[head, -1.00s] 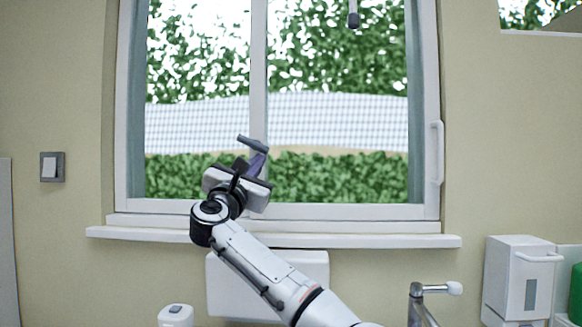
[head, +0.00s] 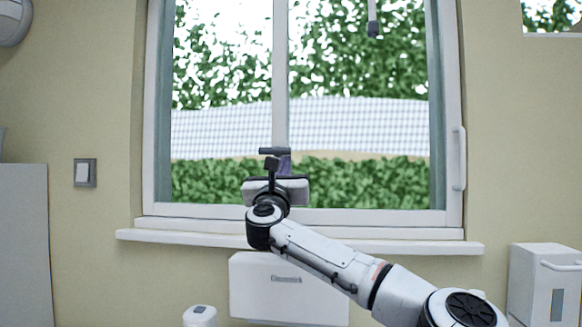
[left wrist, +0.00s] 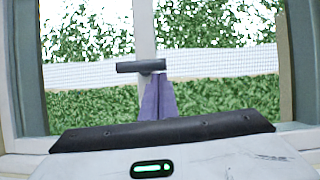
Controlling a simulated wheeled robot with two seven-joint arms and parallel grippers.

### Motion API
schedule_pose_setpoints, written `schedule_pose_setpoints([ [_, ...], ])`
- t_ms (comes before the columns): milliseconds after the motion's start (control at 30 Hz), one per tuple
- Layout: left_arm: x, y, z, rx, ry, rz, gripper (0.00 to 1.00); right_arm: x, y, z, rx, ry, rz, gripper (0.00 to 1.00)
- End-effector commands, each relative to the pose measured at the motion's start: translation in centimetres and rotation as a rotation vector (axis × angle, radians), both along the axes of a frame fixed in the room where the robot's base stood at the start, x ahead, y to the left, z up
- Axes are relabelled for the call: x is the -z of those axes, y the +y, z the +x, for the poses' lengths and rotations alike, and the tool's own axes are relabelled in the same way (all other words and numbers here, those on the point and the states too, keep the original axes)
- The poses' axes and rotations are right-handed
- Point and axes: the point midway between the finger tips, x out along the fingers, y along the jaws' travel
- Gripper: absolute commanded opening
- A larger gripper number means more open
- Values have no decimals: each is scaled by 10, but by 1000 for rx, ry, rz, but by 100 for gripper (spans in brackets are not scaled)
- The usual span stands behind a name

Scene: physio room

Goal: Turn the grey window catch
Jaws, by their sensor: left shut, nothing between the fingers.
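The grey window catch (head: 275,151) is a short dark bar in front of the window's middle upright. It lies about level. The left wrist view also shows the catch (left wrist: 141,66), its right end just past the upright. My left gripper (head: 284,163) is in front of the window, palm level. Its purple fingers (left wrist: 158,85) are shut with nothing between them. Their tips are at the underside of the catch's right part; I cannot tell whether they touch it. The wrist parts hide some of the fingers in the head view. My right gripper is not in view.
The white window sill (head: 300,242) runs below my left wrist. A white upright handle (head: 459,158) is on the right window frame. A white box (head: 288,290) is on the wall below the sill. A dispenser (head: 547,285) is at the lower right.

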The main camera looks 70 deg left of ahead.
Motion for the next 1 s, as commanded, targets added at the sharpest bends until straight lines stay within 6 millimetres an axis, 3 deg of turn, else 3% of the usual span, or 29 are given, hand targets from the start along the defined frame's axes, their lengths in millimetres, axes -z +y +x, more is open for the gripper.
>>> schedule_pose_setpoints([
  [367,5,0,2,2,2,1,0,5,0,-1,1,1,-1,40],
  [667,52,5,11,10,2,-1,0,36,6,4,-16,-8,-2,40],
  [800,59,-27,-7,8,-2,1,0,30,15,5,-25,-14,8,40],
  [1000,75,-58,-25,8,-1,0,0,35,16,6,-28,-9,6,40],
])
